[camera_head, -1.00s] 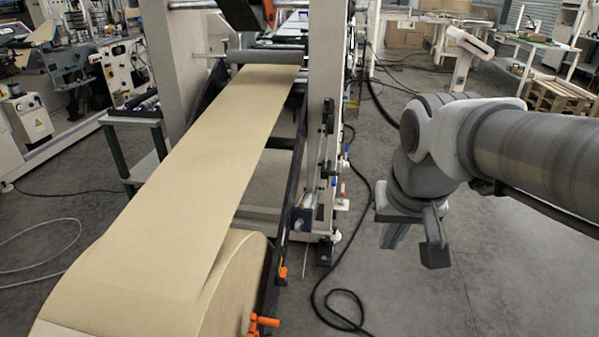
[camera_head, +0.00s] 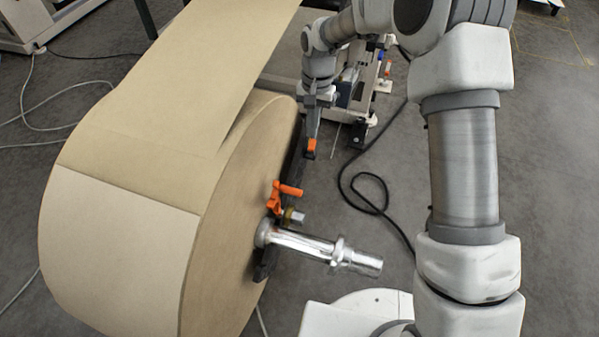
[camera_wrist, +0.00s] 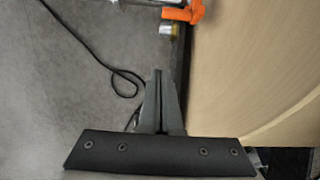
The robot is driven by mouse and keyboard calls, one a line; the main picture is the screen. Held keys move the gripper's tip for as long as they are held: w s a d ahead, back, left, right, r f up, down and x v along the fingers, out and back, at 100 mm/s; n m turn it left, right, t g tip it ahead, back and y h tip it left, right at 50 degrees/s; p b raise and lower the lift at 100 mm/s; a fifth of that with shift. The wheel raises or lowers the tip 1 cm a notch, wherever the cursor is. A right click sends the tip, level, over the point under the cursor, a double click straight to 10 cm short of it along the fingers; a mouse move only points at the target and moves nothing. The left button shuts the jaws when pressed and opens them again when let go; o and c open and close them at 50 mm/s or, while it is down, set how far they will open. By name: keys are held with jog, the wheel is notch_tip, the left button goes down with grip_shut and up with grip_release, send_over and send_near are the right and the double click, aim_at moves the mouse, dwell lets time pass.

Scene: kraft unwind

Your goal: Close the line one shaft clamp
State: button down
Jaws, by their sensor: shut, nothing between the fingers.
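The orange shaft clamp (camera_head: 276,197) has a lever (camera_head: 291,189) sticking out to the right, just above the silver shaft (camera_head: 305,245). The shaft comes out of the side of the large kraft roll (camera_head: 235,215). My gripper (camera_head: 313,128) is shut and empty, pointing down beyond the clamp, apart from it, near a second orange piece (camera_head: 311,148) on the dark rail. In the wrist view my shut fingers (camera_wrist: 158,73) are beside the roll (camera_wrist: 255,70). The orange clamp (camera_wrist: 190,12) shows at the top, with a metal stub (camera_wrist: 168,30) below it.
The paper web (camera_head: 220,60) runs from the roll up to the machine. A black cable (camera_head: 370,195) lies on the floor right of the roll. The floor (camera_head: 560,200) at the right is clear.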

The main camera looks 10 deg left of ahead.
jog(key=s+a+f+b, duration=0.1)
jog(key=s+f, duration=0.2)
jog(key=f, duration=0.4)
jog(key=s+a+f+b, duration=0.1)
jog(key=s+f+b, duration=0.1)
jog(key=f, duration=0.6)
jog(key=shift+s+a, duration=0.25)
jog(key=shift+s, duration=0.15)
jog(key=shift+s, duration=0.2)
jog(key=shift+s, duration=0.15)
